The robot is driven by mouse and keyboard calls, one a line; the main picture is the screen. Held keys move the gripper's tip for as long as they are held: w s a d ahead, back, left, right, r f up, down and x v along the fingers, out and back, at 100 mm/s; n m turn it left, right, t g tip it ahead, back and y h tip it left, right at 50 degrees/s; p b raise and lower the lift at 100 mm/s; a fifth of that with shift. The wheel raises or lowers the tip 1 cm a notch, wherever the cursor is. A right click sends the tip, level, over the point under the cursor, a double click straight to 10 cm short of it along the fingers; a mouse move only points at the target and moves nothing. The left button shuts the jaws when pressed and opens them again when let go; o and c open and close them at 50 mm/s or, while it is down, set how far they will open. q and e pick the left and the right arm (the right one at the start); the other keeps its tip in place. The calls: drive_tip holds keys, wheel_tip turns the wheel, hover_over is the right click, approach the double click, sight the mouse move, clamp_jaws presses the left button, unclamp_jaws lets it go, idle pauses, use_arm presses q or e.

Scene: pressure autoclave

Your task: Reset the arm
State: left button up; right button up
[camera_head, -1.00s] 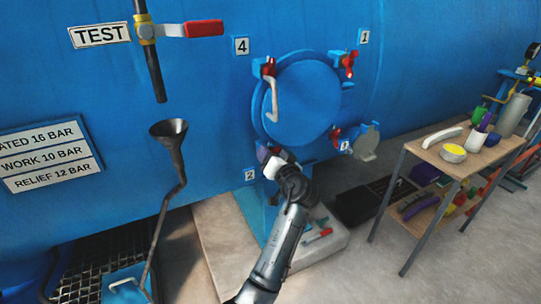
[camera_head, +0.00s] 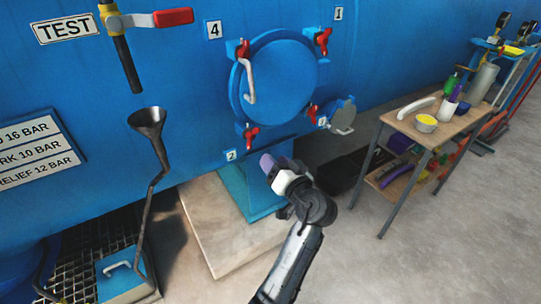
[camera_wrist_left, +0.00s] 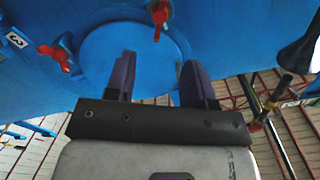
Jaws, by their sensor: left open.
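My left arm rises from the bottom middle of the head view. Its left gripper (camera_head: 268,163) is below and right of the lower-left red clamp (camera_head: 250,135) by label 2, apart from it. In the left wrist view the two dark purple fingers (camera_wrist_left: 158,82) are spread with nothing between them. The round blue door (camera_head: 280,80) is on the blue vessel, with a pale curved handle (camera_head: 249,82) at its left. Red clamps show around it. The door also shows in the left wrist view (camera_wrist_left: 130,58), beyond the fingers. My right gripper is not in view.
A two-level table (camera_head: 440,135) with bottles and tubs stands at the right. A funnel (camera_head: 147,121) on a bent pipe stands left, below a red-handled valve (camera_head: 172,17). A pale slab (camera_head: 225,235) lies under the vessel. Open floor (camera_head: 440,250) is at the lower right.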

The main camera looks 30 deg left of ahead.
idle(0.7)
use_arm(q)
drive_tip(key=s+d+f+m+t+h+p, duration=0.1)
drive_tip(key=s+d+m+t+h+p, duration=0.55)
drive_tip(key=h, duration=0.85)
drive_tip(key=s+f+m+g+h+p, duration=0.1)
drive_tip(key=s+f+g+p, duration=0.25)
drive_tip(key=s, duration=0.75)
drive_tip(key=s+f+m+g+p, duration=0.1)
drive_tip(key=s+f+g+p, duration=0.25)
drive_tip(key=s, duration=0.65)
drive_tip(key=s+f+m+g+h+p, duration=0.1)
drive_tip(key=s+f+g+p, duration=0.3)
drive_tip(key=s, duration=0.7)
wheel_tip(320, 180, up, 38)
drive_tip(key=w+p, duration=0.1)
drive_tip(key=p, duration=3.7)
drive_tip(key=shift+r+t, duration=0.25)
drive_tip(key=shift+t, duration=0.1)
drive_tip(key=shift+w+n, duration=0.1)
drive_tip(key=shift+n, duration=0.15)
